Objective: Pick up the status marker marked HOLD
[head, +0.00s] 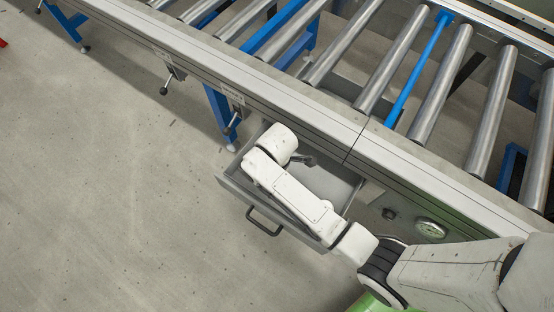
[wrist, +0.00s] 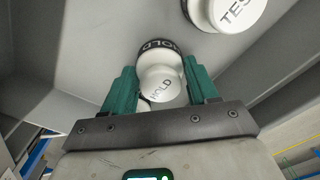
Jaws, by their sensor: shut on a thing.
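The HOLD status marker (wrist: 160,82) is a white rounded piece with a dark band, and HOLD is lettered on its top and its band. It shows in the wrist view between the two green fingers of my gripper (wrist: 162,88), which is shut on it. A second white marker lettered TES (wrist: 228,12), its label cut off by the frame edge, is at the upper right, apart from my fingers. In the head view my gripper is inside the open grey drawer (head: 232,186), and my arm hides the markers.
The drawer has a dark handle (head: 264,222) at its front and sits under the conveyor frame (head: 310,118). Metal rollers (head: 392,66) run above. A round gauge (head: 430,228) is on the frame, right of the drawer.

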